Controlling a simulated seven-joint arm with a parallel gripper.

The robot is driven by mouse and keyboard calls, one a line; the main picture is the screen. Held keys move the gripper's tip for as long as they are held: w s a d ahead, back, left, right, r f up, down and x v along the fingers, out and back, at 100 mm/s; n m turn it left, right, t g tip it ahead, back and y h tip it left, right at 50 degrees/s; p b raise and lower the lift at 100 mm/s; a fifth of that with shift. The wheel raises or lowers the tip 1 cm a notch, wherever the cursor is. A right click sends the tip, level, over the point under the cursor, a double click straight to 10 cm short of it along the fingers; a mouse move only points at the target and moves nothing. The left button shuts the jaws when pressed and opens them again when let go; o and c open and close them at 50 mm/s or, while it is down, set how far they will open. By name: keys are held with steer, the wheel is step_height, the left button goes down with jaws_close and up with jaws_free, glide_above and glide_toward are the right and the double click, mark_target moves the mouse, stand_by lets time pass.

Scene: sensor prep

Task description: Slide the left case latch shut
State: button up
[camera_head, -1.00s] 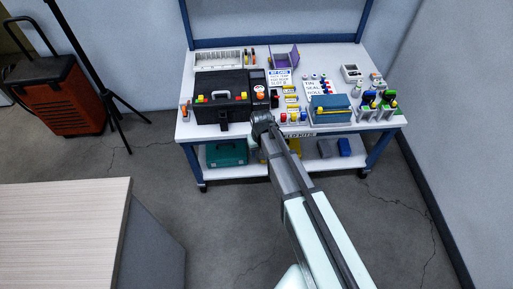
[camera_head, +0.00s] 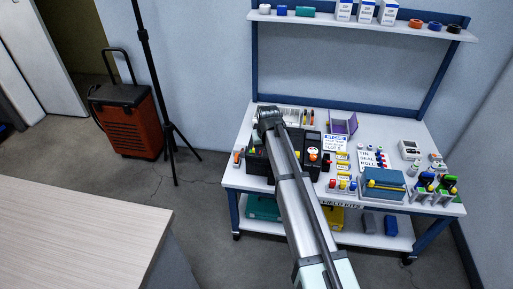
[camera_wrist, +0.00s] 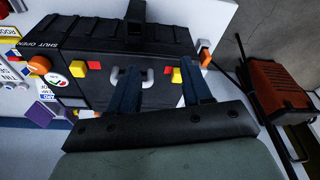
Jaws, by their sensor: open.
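The black case (camera_head: 256,163) stands on the left part of the bench, partly hidden by my arm in the head view. In the wrist view the case (camera_wrist: 115,95) fills the middle, with a grey handle, a "SHUT OPEN" label and red and yellow pieces on both sides. The red and yellow pair on the cart side, likely the left latch (camera_wrist: 176,75), appears between my fingers. Whether I touch it, and its exact position, I cannot tell. My gripper (camera_wrist: 162,66) is open with nothing held; in the head view my gripper (camera_head: 268,114) is over the case.
Right of the case are a purple open box (camera_head: 343,124), small coloured parts, a blue box (camera_head: 385,183) and a rack of bottles (camera_head: 433,190). A small orange item (camera_wrist: 204,54) stands beside the case. An orange cart (camera_head: 127,120) and a tripod are at the left.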

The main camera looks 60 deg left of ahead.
steer(key=w+a+r+m+h, duration=0.1)
steer(key=w+a+r, duration=0.2)
steer(key=a+r, duration=0.65)
steer(key=f+m, duration=0.1)
steer(key=f, duration=0.4)
steer(key=f+m+h, duration=0.1)
steer(key=f, duration=0.4)
steer(key=s+f+g, duration=0.1)
steer(key=f, duration=0.5)
steer(key=shift+d+m+h, duration=0.1)
steer(key=shift+m+h, duration=0.3)
jaws_close()
steer(key=shift+w, duration=0.1)
